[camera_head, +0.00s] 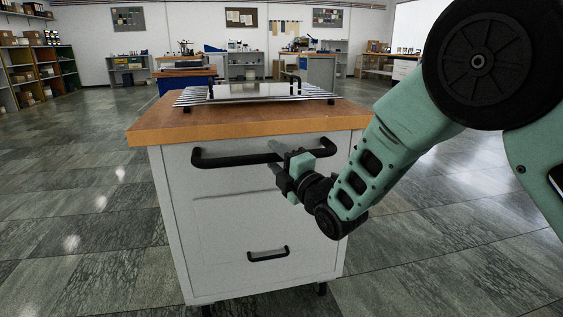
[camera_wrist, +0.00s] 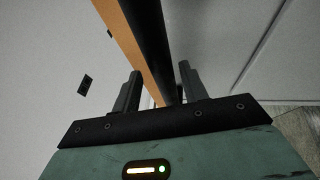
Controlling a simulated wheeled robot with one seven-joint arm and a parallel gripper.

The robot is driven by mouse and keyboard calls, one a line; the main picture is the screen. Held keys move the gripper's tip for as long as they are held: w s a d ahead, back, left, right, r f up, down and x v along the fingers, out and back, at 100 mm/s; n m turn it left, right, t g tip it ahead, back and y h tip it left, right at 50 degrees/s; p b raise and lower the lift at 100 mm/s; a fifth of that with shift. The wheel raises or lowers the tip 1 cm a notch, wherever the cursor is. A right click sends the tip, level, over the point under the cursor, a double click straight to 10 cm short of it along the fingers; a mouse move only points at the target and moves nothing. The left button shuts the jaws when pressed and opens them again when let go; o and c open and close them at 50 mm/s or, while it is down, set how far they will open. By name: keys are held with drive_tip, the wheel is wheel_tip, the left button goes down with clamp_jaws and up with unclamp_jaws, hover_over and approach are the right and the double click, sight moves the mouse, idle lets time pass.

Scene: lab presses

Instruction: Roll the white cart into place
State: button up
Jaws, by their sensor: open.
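The white cart (camera_head: 245,225) stands right in front of me, with a wooden top (camera_head: 250,122) and dark casters below. A long black handle (camera_head: 230,158) runs across its upper front, and a smaller black handle (camera_head: 268,254) sits low on the front. My gripper (camera_head: 285,165) is at the right part of the long handle. In the wrist view the black handle (camera_wrist: 150,40) runs down between the two open fingers (camera_wrist: 160,92). The fingers stand apart on either side of it, and I cannot tell whether either one touches it.
A slatted metal rack with a flat panel (camera_head: 255,91) lies on the cart top. Grey tiled floor (camera_head: 80,220) is clear to the left and right. Shelves (camera_head: 35,75) stand at the far left, and benches (camera_head: 190,72) stand behind the cart.

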drive_tip(key=p+v, duration=0.2)
drive_tip(key=v, duration=1.5)
drive_tip(key=shift+d, duration=0.15)
drive_tip(key=shift+s+f, duration=0.1)
